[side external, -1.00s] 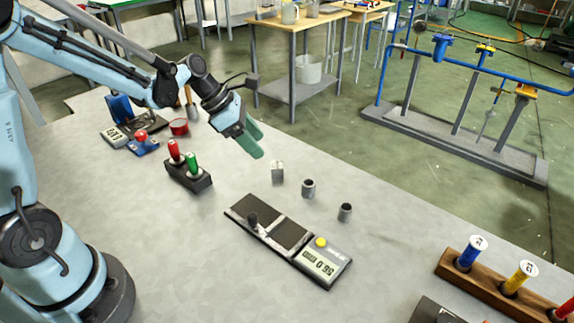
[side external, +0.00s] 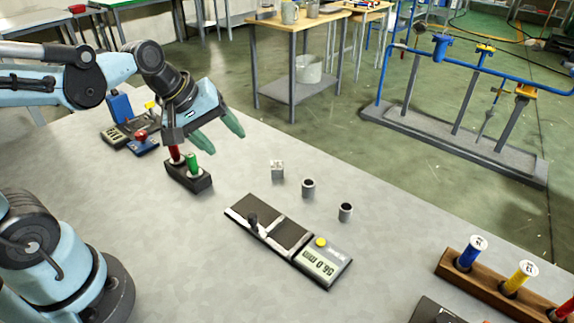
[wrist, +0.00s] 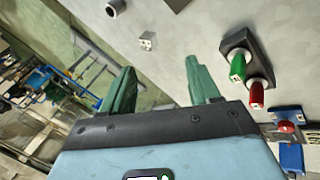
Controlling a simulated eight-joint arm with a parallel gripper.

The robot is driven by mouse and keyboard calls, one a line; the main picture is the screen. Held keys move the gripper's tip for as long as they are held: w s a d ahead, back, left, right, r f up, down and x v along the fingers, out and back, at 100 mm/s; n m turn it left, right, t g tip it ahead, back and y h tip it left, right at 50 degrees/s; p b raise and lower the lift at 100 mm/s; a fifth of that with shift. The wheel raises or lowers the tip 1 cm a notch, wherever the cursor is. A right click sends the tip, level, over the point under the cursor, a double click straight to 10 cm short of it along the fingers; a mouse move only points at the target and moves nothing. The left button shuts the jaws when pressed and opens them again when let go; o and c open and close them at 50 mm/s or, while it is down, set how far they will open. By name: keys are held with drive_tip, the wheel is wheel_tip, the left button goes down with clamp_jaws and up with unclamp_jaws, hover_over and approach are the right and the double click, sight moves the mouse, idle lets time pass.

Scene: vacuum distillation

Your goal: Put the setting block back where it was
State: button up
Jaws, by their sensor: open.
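A small silvery block (side external: 277,169), which looks like the setting block, stands on the grey bench behind the flat gauge with a digital display (side external: 320,262). It also shows in the wrist view (wrist: 148,40), ahead of and between the fingers. My gripper (side external: 222,138) is open and empty, in the air above the bench, to the left of and behind the block. In the wrist view its two green fingers (wrist: 160,68) are spread well apart, with nothing between them.
Two small grey cylinders (side external: 308,188) (side external: 345,212) stand right of the block. A black holder with red and green handles (side external: 188,178) is below my gripper. A wooden rack with coloured spools (side external: 505,288) is at front right. The bench around the block is clear.

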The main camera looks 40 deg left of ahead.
drive_tip(key=s+m, duration=0.1)
drive_tip(key=m, duration=0.2)
drive_tip(key=s+m+t+y, duration=0.1)
drive_tip(key=m, duration=0.3)
drive_tip(key=s+m, duration=0.2)
drive_tip(key=m, duration=0.1)
drive_tip(key=shift+d+f+m, duration=0.1)
drive_tip(key=shift+d+m, duration=0.2)
